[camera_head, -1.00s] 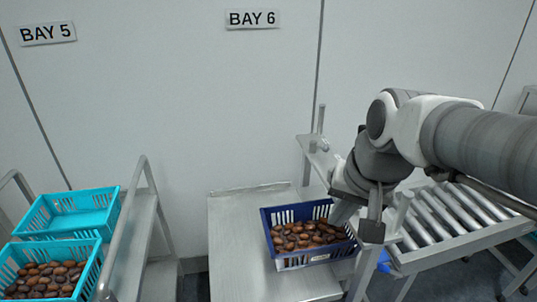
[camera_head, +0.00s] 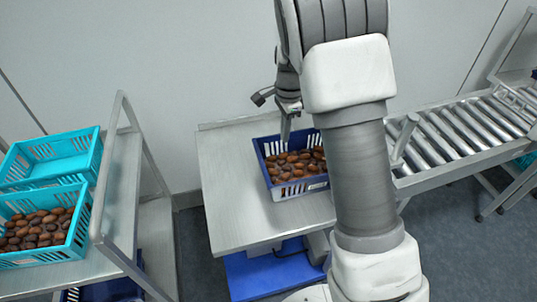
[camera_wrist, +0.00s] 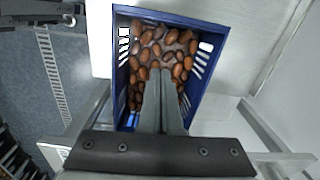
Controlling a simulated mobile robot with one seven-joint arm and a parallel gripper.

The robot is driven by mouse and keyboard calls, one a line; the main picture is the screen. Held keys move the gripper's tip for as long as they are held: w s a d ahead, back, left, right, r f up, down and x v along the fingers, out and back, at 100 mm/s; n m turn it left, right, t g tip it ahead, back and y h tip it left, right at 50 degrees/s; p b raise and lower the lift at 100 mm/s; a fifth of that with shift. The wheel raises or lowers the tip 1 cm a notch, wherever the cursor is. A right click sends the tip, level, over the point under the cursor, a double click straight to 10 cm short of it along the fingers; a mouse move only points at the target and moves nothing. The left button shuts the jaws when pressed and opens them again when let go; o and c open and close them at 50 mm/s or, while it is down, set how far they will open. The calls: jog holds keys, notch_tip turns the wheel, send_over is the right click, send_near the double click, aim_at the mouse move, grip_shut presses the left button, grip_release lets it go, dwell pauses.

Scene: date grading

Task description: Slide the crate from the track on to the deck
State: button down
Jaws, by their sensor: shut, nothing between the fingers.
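The dark blue crate (camera_head: 272,178), filled with brown dates, sits on the flat metal deck (camera_head: 222,190), toward its right side. My arm hides the crate's right end, so its edge toward the roller track (camera_head: 455,135) cannot be seen in the head view. My gripper (camera_head: 285,138) is shut and empty, pointing down by the crate's far side. In the wrist view the shut fingers (camera_wrist: 160,78) overlap the dates inside the crate (camera_wrist: 200,22). Whether they touch anything is unclear.
A metal rack (camera_head: 118,190) at the left holds an empty turquoise crate (camera_head: 50,180) and a turquoise crate of dates (camera_head: 40,258). A gap separates it from the deck. An upright post (camera_head: 404,135) stands at the track's near end. The deck's left part is bare.

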notch_tip(320, 180, down, 3)
jog(key=b, duration=0.1)
send_over(270, 174)
jog(key=d, duration=0.4)
jog(key=shift+m, duration=0.3)
jog(key=f, duration=0.9)
jog(key=shift+w+f, duration=0.2)
jog(key=shift+w, duration=0.15)
jog(key=a, duration=0.3)
jog(key=shift+s+a+r, duration=0.15)
jog(key=shift+s+a, duration=0.05)
jog(key=shift+s, duration=0.15)
jog(key=shift+a, duration=0.35)
jog(key=s+a+p, duration=0.1)
jog(key=a, duration=0.4)
jog(key=s+a, duration=0.1)
jog(key=a, duration=0.4)
jog(key=s+a+p, duration=0.1)
jog(key=a, duration=0.4)
jog(key=shift+s+a+p, duration=0.2)
jog(key=shift+a+p, duration=0.15)
jog(key=shift+a, duration=0.05)
jog(key=shift+d, duration=0.1)
